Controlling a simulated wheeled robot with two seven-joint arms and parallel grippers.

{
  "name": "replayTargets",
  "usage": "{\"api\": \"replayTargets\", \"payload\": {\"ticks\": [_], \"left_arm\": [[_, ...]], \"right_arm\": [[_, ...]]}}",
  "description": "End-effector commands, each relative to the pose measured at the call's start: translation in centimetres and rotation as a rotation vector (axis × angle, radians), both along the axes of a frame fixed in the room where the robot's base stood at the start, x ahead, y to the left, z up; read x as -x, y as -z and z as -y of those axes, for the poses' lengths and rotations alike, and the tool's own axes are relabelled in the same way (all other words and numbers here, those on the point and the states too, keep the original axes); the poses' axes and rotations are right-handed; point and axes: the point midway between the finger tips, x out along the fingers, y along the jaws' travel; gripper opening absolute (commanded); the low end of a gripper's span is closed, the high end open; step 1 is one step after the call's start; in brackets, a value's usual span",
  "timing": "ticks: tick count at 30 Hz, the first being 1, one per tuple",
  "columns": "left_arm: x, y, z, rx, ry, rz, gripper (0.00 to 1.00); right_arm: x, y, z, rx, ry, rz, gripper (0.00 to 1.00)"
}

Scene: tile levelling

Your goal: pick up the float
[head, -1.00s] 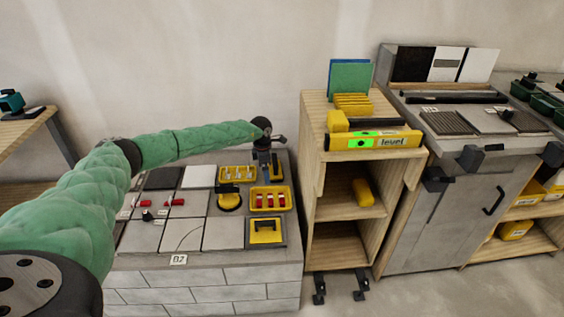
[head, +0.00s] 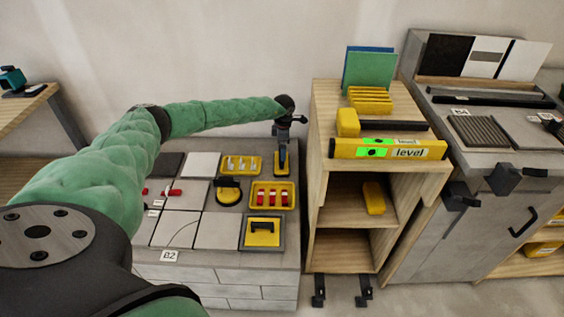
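A yellow plate with a black handle (head: 263,231), which looks like the float, lies flat in a grey square frame at the front right of the tiled block. My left gripper (head: 282,160) points down at the block's back right corner, behind the float and apart from it. Just under its fingers is a small yellow holder (head: 281,171), partly hidden by them. The fingers look narrow and dark; their opening is too small to make out. My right gripper is out of view.
Beside the float are a yellow tray of red-and-white pieces (head: 272,195), a round black-handled tool (head: 228,190) and grey tiles (head: 217,231). A wooden shelf (head: 328,190) with a yellow level (head: 388,149) stands close right of the block.

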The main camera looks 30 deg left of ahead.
Motion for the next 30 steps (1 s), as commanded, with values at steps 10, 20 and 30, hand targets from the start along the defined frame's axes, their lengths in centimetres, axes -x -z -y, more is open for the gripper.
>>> {"api": "replayTargets", "payload": {"ticks": [10, 20, 30], "left_arm": [[0.2, 4.1, -0.6, 0.0, -0.001, -0.001, 1.0], [0.2, 4.2, -0.6, -0.001, -0.001, -0.001, 0.78], [0.2, 4.1, -0.6, 0.0, -0.001, 0.0, 0.62]], "right_arm": [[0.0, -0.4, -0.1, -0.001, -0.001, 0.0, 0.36], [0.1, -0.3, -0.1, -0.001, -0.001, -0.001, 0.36], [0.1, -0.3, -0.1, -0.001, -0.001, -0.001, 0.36]]}}
